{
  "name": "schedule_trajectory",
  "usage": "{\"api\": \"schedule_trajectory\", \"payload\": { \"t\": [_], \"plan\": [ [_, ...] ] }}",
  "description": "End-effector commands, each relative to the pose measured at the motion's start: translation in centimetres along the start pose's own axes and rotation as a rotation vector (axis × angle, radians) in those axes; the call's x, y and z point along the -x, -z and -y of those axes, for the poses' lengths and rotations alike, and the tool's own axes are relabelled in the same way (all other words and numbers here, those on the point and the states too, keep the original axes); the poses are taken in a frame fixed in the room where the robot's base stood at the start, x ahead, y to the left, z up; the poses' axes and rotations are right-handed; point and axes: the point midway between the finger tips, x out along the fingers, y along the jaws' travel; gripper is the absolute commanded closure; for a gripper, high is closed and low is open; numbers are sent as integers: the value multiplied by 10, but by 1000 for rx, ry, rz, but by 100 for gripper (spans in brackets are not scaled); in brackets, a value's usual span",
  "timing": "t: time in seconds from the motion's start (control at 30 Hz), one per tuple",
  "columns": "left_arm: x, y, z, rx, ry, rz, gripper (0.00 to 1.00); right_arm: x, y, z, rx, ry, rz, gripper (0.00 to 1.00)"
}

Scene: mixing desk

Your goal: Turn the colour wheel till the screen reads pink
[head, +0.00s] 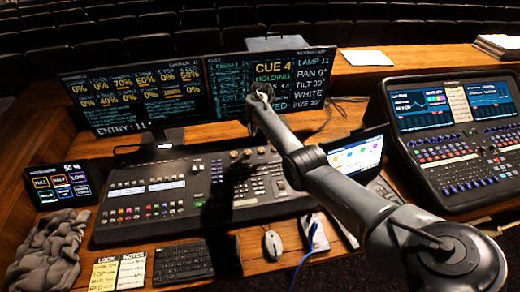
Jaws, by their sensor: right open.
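The right-hand monitor (222,85) shows "CUE 4 HOLDING" and, at its right side, "LAMP 1", pan and tilt values and the word "WHITE". The lighting desk (120,215) lies below it, with keys, faders and small knobs. I cannot tell which control is the colour wheel; part of the desk is in dark shadow or behind my arm. My right gripper (262,92) is open and empty, above the back of the desk, and overlaps the monitor in this view. My left gripper is not in view.
A left monitor (130,97) stands beside the other. A small touch screen (63,185), crumpled grey cloth (47,252), note cards (118,272), keyboard (183,262) and mouse (272,245) surround the desk. A tablet (355,157) and second console (425,150) are at right.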

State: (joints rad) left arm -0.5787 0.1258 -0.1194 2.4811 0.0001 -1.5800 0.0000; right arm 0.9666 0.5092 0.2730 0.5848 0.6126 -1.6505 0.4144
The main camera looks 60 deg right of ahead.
Motion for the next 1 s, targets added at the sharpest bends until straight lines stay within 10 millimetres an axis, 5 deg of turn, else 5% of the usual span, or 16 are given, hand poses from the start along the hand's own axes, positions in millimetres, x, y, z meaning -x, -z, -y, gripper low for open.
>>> {"api": "schedule_trajectory", "payload": {
  "t": [0.43,0.93,1.0],
  "plan": [
    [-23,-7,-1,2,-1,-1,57,-69,0,0,2,-1,0,37],
    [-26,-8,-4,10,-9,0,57,-81,0,0,3,0,-1,37],
    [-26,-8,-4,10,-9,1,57,-81,0,0,3,0,-1,45]
  ]
}}
